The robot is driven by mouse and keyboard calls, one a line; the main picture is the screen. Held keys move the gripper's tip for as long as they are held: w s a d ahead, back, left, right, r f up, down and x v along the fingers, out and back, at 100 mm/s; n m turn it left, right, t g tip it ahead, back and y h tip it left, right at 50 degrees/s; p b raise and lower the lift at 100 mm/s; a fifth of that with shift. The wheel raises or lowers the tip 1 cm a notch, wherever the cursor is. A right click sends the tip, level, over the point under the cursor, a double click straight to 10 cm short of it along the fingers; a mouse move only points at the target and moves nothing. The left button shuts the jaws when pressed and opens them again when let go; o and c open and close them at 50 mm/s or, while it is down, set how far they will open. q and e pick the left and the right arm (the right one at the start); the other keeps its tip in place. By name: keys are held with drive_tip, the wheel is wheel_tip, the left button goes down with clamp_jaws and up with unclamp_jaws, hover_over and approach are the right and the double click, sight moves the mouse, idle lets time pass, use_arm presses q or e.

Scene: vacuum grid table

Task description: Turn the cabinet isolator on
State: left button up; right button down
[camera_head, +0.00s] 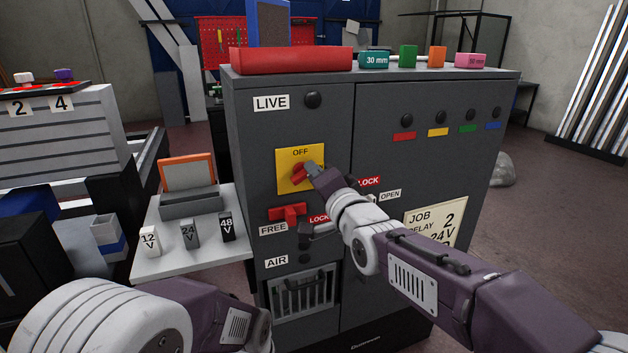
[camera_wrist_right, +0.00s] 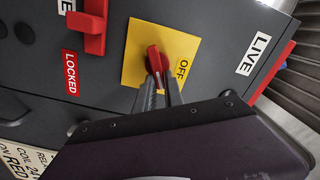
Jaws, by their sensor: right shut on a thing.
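The cabinet isolator is a red knob (camera_head: 299,171) on a yellow plate (camera_head: 286,184) marked OFF, on the left door of the grey cabinet (camera_head: 420,165). In the right wrist view the red knob (camera_wrist_right: 154,58) stands between my fingertips, beside the word OFF. My right gripper (camera_head: 311,171) is shut on the knob, coming from the right and partly covering the plate. It also shows in the right wrist view (camera_wrist_right: 158,85). Any ON marking is hidden or out of sight. My left arm shows at the lower left, but its gripper is out of view.
A red lever (camera_head: 288,214) sits just below the plate, between FREE and LOCKED labels. A dark round lamp (camera_head: 312,100) is beside LIVE. An AIR label and a vent (camera_head: 305,292) are lower. A side shelf (camera_head: 165,265) holds voltage blocks at left.

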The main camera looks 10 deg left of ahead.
drive_tip(key=shift+w+d+f+m+b, duration=0.1)
drive_tip(key=shift+m+b, duration=0.15)
drive_tip(key=shift+m, duration=0.4)
drive_tip(key=shift+s+a+f+m+b, duration=0.1)
drive_tip(key=shift+f+m+b, duration=0.1)
drive_tip(key=shift+m, duration=0.5)
drive_tip(key=shift+w+d+f+m+b, duration=0.1)
drive_tip(key=shift+m+b, duration=0.15)
drive_tip(key=shift+m, duration=0.4)
drive_tip(key=c, duration=1.4)
unclamp_jaws()
drive_tip(key=shift+c, duration=0.2)
